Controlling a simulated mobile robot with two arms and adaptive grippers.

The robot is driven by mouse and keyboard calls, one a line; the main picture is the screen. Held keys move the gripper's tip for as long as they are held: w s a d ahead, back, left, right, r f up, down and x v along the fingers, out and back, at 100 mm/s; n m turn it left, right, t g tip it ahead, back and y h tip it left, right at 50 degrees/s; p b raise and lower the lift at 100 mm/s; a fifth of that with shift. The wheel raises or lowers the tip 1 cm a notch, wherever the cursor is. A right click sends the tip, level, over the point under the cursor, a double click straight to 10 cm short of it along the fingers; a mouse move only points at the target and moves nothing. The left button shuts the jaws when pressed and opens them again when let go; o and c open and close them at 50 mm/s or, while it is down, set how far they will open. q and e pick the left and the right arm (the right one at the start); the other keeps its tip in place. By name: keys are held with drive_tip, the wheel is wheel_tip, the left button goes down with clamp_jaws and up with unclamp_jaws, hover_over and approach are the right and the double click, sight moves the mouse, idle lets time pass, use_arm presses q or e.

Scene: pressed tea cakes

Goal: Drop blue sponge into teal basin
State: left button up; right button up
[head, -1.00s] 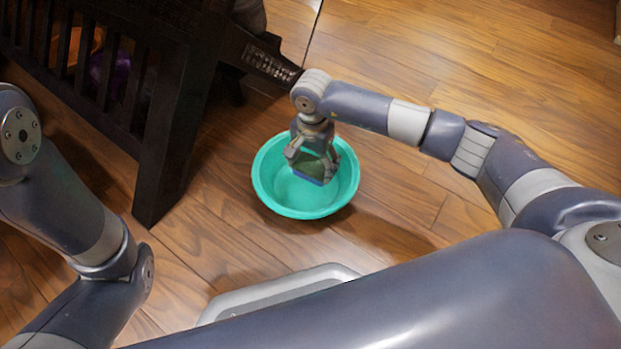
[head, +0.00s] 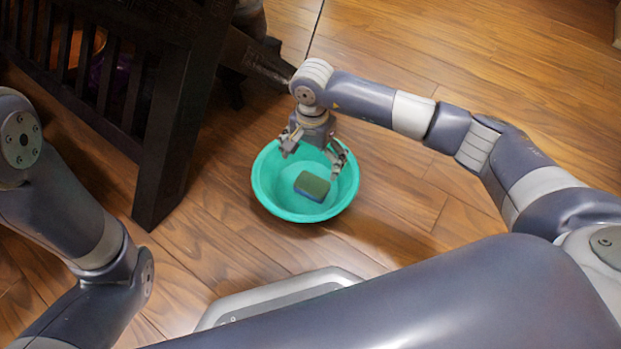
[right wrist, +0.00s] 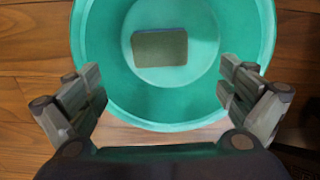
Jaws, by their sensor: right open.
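The teal basin (head: 270,196) stands on the wooden floor in the head view. The sponge (head: 312,187), blue with a dark green-brown top, lies inside the basin. My right gripper (head: 315,158) is open and empty over the back part of the basin, apart from the sponge. In the right wrist view the basin (right wrist: 98,60) fills the upper middle, and the sponge (right wrist: 160,49) lies on its bottom. The right fingers (right wrist: 162,97) are spread wide on both sides. My left arm shows at the left of the head view, but its gripper is not in view.
A dark slatted wooden piece of furniture (head: 165,130) stands to the left of the basin, its leg reaching the floor. An orange thing (head: 80,48) shows behind the slats. The wooden floor (head: 470,60) at the upper right is clear.

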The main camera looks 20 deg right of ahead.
wheel_tip(320, 180, up, 9)
idle(0.6)
